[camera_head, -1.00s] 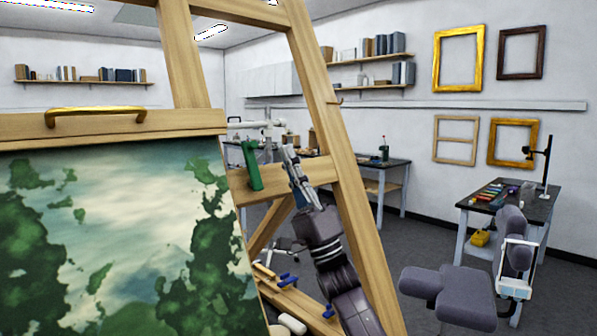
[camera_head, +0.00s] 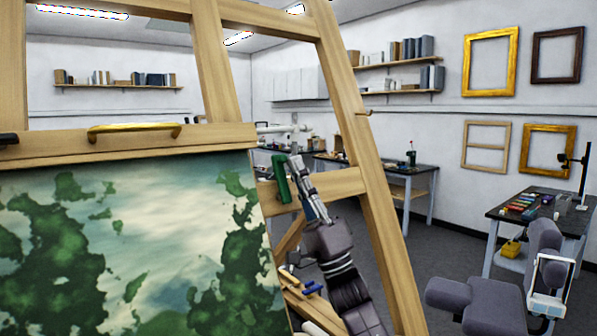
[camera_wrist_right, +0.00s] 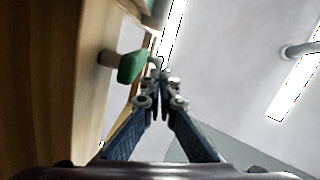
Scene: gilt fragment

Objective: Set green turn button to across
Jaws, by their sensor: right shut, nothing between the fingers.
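The green turn button (camera_head: 281,180) is a small green bar on the wooden easel, just right of the painted canvas (camera_head: 130,250). In the head view it stands nearly upright, tilted a little. My right gripper (camera_head: 297,160) is shut and empty, with its tips close to the right of the button's upper part. In the right wrist view the green button (camera_wrist_right: 131,67) sits on a short wooden peg, left of the shut fingertips (camera_wrist_right: 158,72). I cannot tell whether they touch.
The easel's slanted right leg (camera_head: 375,170) rises behind and right of my right arm. A wooden crossbar (camera_head: 340,183) runs behind the gripper. A brass handle (camera_head: 133,128) is on the bar above the canvas. A grey chair (camera_head: 495,300) stands at the lower right.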

